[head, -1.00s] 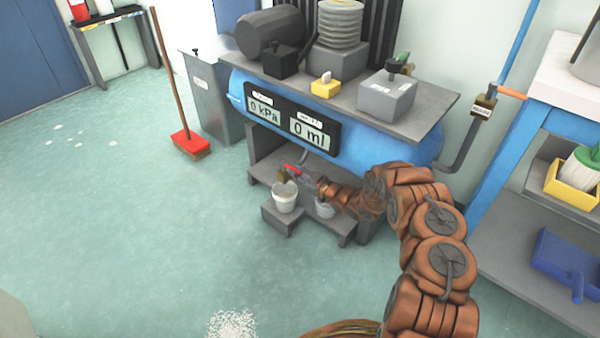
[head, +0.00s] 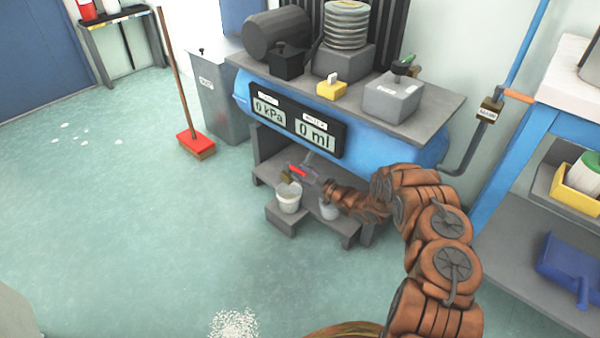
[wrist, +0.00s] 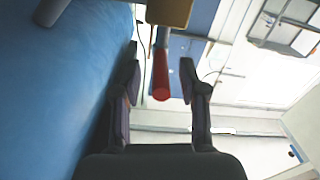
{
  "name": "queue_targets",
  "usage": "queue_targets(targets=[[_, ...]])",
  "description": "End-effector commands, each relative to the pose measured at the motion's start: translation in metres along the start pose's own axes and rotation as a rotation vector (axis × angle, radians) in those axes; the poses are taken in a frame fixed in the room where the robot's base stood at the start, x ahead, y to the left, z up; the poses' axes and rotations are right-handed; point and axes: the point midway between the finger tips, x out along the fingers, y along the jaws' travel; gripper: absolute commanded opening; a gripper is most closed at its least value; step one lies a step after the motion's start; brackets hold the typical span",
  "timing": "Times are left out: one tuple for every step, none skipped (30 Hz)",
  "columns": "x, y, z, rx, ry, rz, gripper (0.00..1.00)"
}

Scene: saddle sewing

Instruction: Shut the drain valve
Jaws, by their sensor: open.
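The drain valve has a red lever, seen in the head view (head: 297,171) under the blue tank and in the wrist view (wrist: 161,76). Its brass body (wrist: 169,11) is at the top of the wrist view. My gripper (wrist: 160,72) is open, with one dark finger on each side of the red lever. The lever lies between the fingers, with gaps visible on both sides. In the head view my gripper (head: 309,173) is small and partly merges with the valve.
The blue compressor tank (head: 390,150) is above and fills the left of the wrist view. A white bucket (head: 289,199) stands on a low step (head: 283,221) below the valve. The floor at left is mostly clear.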

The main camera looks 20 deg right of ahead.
Motion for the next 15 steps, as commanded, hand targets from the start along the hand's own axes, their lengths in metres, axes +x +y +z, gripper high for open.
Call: queue_targets(targets=[[-0.007,0.000,0.001,0.001,-0.003,0.001,0.42],[-0.011,0.000,0.001,0.002,-0.004,0.001,0.42],[-0.017,0.000,0.001,0.003,-0.003,0.001,0.42],[-0.021,0.000,0.000,0.004,-0.002,0.002,0.42],[-0.027,0.001,-0.001,0.003,0.000,0.003,0.42],[-0.035,0.002,-0.001,0.000,0.000,0.003,0.42],[-0.042,0.002,-0.001,0.000,-0.001,0.004,0.42],[-0.048,0.002,0.000,0.001,-0.002,0.005,0.42],[-0.056,0.002,0.000,0.003,-0.003,0.004,0.42],[-0.062,0.002,0.000,0.002,-0.003,0.004,0.42],[-0.068,0.002,0.000,0.001,-0.002,0.005,0.42],[-0.074,0.002,-0.001,0.001,0.000,0.004,0.42],[-0.079,0.002,-0.001,0.001,0.002,0.003,0.42],[-0.083,0.002,-0.001,0.001,0.002,0.004,0.42],[-0.089,0.002,-0.001,0.000,0.002,0.005,0.42]])
